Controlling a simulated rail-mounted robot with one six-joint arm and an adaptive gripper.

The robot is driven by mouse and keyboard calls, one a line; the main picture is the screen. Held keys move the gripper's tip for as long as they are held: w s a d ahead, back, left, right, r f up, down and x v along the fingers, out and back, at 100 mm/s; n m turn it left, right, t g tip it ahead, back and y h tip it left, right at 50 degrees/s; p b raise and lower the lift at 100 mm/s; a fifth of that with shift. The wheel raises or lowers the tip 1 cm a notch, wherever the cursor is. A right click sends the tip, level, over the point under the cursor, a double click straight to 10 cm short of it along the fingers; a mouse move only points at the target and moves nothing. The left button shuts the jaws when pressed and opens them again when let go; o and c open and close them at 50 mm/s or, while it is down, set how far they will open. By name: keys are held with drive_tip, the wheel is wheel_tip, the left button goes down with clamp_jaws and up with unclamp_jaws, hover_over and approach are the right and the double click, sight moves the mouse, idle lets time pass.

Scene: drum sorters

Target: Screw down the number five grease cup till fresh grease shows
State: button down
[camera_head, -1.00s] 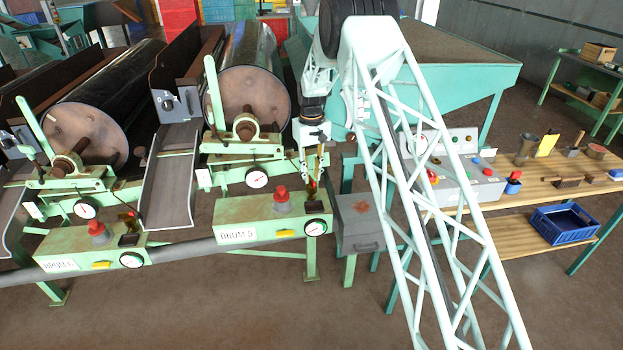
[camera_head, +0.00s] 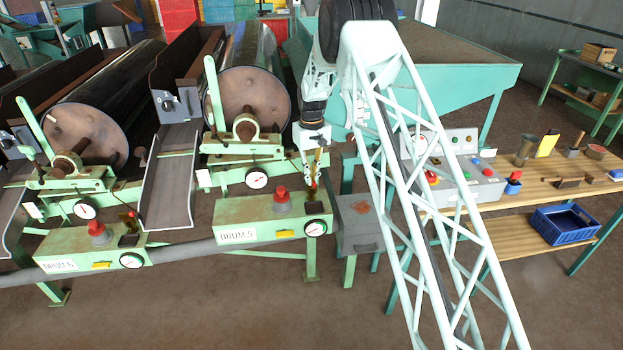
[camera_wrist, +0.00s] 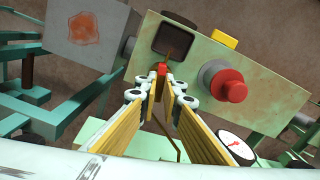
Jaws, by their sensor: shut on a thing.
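The pale green box marked DRUM 5 (camera_head: 262,229) stands below the right-hand drum (camera_head: 250,92). It carries a red cap on a grey collar (camera_head: 282,197), a dial gauge (camera_head: 316,228) and a dark square socket (camera_wrist: 176,38). My gripper (camera_head: 311,180) is over the box's right end. In the wrist view its yellow-padded fingers (camera_wrist: 163,82) close on a small red-tipped rod (camera_wrist: 162,68) beside the socket. The red cap (camera_wrist: 231,86) stands apart, to the right of the fingers. I cannot tell which part is the grease cup, and no fresh grease is distinguishable.
A similar box (camera_head: 90,252) with its own red cap stands to the left. A grey pipe (camera_head: 200,247) runs along the front. A grey box (camera_head: 358,223) is close to the right of my gripper. A control panel (camera_head: 462,170) sits on the wooden bench farther right.

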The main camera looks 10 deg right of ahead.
drive_tip(key=shift+m, duration=0.5)
drive_tip(key=m, duration=0.2)
drive_tip(key=shift+m, duration=0.3)
drive_tip(key=m, duration=0.3)
drive_tip(key=shift+m, duration=0.4)
drive_tip(key=m, duration=0.3)
drive_tip(key=shift+m, duration=2.2)
drive_tip(key=c, duration=2.8)
unclamp_jaws()
